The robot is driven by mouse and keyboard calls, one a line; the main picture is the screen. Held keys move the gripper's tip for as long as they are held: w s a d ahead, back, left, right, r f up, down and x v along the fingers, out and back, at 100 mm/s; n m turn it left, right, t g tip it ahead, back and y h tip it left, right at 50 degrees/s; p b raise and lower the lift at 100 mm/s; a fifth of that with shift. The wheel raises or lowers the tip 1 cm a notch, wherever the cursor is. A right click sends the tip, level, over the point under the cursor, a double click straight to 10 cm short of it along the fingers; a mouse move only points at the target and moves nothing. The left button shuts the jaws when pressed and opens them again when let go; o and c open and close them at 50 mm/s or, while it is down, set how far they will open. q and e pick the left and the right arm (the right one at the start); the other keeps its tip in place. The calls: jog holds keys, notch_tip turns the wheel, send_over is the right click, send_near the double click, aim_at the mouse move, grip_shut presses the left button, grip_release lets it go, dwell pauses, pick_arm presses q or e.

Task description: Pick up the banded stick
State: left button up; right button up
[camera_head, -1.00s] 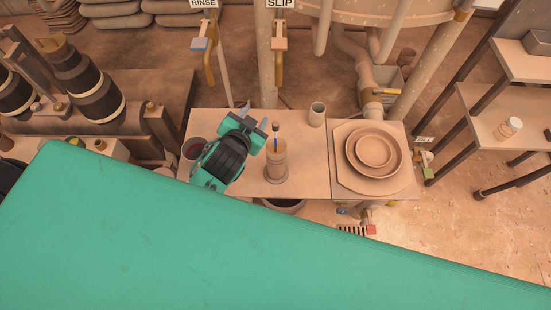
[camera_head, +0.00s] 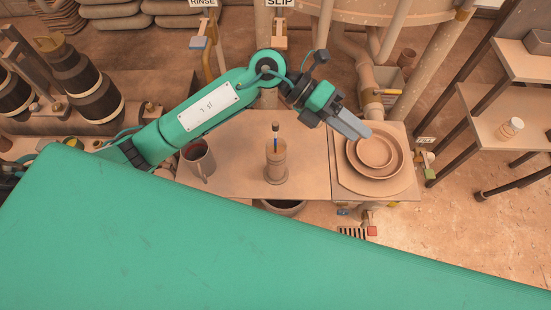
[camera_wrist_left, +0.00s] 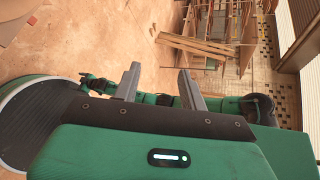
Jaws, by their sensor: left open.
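The banded stick (camera_head: 275,138), thin with a dark top and a blue band, stands upright in a clay-coloured cylindrical holder (camera_head: 276,165) on the table. The holder hides its lower part. My left gripper (camera_head: 366,131) is open, right of the stick and clearly apart from it, with its fingers over the stacked plates in the head view. In the left wrist view its two fingers (camera_wrist_left: 158,78) are spread with nothing between them. A small green arm, likely my right one, shows behind them, its jaws too small to tell.
A brown mug (camera_head: 198,160) stands left of the holder. Stacked round plates (camera_head: 396,165) lie on a board at the right of the table (camera_head: 235,180). Hooks hang behind the table.

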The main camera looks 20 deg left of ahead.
pick_arm(q)
jog(key=w+a+f+m+y, duration=0.1)
jog(key=w+a+f+y, duration=0.1)
jog(key=a+f+y, duration=0.35)
jog(key=n+t+y, duration=0.1)
jog(key=t+y, duration=0.2)
jog(key=y, duration=0.5)
send_over(275, 130)
jog(key=w, duration=0.1)
jog(key=shift+w+f, duration=0.1)
jog(key=shift+f, duration=0.15)
notch_tip(275, 130, down, 8)
jog(key=shift+r+p, duration=0.15)
jog(key=shift+p, duration=0.25)
jog(key=f, duration=0.1)
jog(key=f+p, duration=0.1)
jog(key=f, duration=0.2)
jog(key=shift+s+a+f+p, duration=0.15)
jog(key=shift+s+f+p, duration=0.15)
jog(key=shift+p, duration=0.1)
jog(key=shift+w+f, duration=0.1)
jog(key=shift+f, duration=0.25)
pick_arm(e)
jog(key=shift+s+d+r, duration=0.1)
jog(key=shift+s+r, duration=0.3)
jog(key=shift+s, duration=0.2)
jog(key=shift+s+d+r, duration=0.1)
jog(key=shift+s+r, duration=0.25)
jog(key=shift+s, duration=0.25)
